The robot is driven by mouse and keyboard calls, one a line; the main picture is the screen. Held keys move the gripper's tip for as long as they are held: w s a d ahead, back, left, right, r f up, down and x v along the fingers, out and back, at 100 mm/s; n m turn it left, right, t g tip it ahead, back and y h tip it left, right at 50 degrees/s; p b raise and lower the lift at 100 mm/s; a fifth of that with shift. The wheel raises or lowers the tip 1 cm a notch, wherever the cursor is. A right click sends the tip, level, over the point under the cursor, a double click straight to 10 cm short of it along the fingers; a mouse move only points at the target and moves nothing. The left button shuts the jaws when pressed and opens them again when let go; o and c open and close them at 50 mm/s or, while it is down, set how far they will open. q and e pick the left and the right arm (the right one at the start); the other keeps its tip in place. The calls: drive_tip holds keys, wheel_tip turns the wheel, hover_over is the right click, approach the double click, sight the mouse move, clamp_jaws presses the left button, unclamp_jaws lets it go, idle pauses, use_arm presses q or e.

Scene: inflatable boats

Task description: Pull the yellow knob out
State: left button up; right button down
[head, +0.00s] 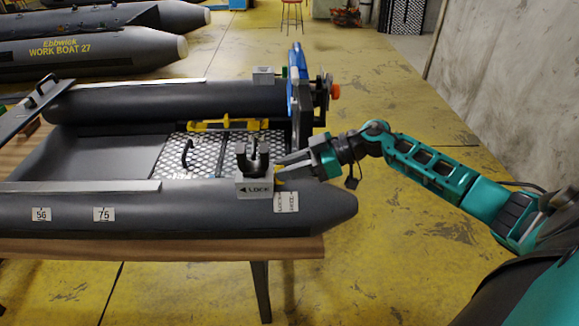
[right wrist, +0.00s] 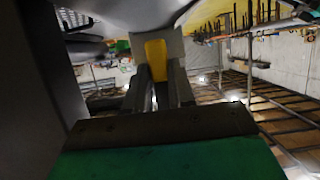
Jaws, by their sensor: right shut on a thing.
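The yellow knob shows as a small bit of yellow (head: 279,180) on the right side of the grey lock block (head: 253,188), mostly hidden by my right gripper. In the right wrist view the yellow knob (right wrist: 156,54) sits between the two dark fingers. My right gripper (head: 287,167) is shut on it, reaching in from the right. The block carries a "LOCK" label with an arrow pointing left and sits on top of the near boat tube. How far the knob is out cannot be told. My left gripper is not in view.
The grey inflatable boat (head: 180,215) rests on a wooden table (head: 180,247). A dark upright fitting (head: 253,158) stands on the block. A blue transom panel (head: 294,80) and an orange knob (head: 335,91) are behind. The yellow floor (head: 420,270) to the right is open.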

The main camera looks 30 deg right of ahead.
drive_tip(key=shift+s+d+r+p, duration=0.15)
drive_tip(key=shift+s+d+p, duration=0.25)
drive_tip(key=shift+d+p, duration=0.35)
drive_tip(key=shift+s+d+p, duration=0.2)
drive_tip(key=shift+p, duration=0.1)
drive_tip(key=shift+s+d+f, duration=0.1)
drive_tip(key=shift+f, duration=0.1)
drive_tip(key=c, duration=1)
unclamp_jaws()
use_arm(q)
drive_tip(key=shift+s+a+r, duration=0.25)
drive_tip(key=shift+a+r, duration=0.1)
use_arm(e)
drive_tip(key=shift+o, duration=0.2)
use_arm(q)
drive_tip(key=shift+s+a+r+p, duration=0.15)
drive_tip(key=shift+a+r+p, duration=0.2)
drive_tip(key=shift+p, duration=0.4)
use_arm(e)
drive_tip(key=v, duration=1.3)
